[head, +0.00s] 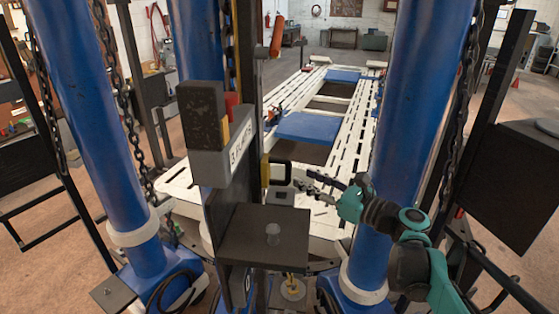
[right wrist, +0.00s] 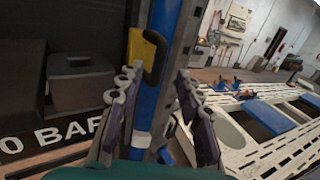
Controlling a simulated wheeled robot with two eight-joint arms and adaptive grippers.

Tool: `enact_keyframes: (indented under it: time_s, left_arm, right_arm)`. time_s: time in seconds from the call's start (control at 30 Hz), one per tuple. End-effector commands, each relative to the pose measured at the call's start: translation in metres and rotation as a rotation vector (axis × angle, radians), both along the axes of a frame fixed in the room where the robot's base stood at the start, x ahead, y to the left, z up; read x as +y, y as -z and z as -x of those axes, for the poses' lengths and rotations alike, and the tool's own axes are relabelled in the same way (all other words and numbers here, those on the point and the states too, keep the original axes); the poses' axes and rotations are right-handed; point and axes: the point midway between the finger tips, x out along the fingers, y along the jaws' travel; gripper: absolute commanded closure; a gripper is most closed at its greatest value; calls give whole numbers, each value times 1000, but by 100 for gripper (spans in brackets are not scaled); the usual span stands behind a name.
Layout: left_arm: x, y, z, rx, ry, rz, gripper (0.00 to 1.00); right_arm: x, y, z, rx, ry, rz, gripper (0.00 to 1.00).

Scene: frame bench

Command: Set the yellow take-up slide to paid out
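The yellow take-up slide (head: 264,171) is a small yellow block with a black loop handle, on the right side of the dark upright post. In the right wrist view the yellow slide (right wrist: 143,50) sits high, its black handle towards my fingers. My right gripper (head: 308,185) is just right of the handle in the head view. In the right wrist view my right gripper (right wrist: 160,95) has its fingers spread, with nothing between them; the handle lies beyond and above the gap. I cannot tell whether a fingertip touches it. My left gripper is in neither view.
A grey box (head: 222,150) with lettering is on the post, left of the slide. A dark shelf (head: 265,237) juts out below. A thick blue column (head: 415,100) stands close beside my right arm. A long white slotted frame (head: 345,125) stretches behind.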

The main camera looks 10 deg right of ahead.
Motion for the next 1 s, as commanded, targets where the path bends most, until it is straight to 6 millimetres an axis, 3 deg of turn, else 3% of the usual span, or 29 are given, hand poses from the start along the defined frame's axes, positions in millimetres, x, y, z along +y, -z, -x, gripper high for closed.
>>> enact_keyframes:
  time_s: [0.43,0.83,0.97,1.0]
  left_arm:
    - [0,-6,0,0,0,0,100]
    - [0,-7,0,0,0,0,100]
    - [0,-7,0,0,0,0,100]
    - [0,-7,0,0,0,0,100]
  right_arm:
    - [37,0,-54,-1,-2,3,64]
    - [42,0,-62,0,0,4,64]
    - [42,0,-62,0,0,4,98]
    - [42,0,-62,0,0,4,100]
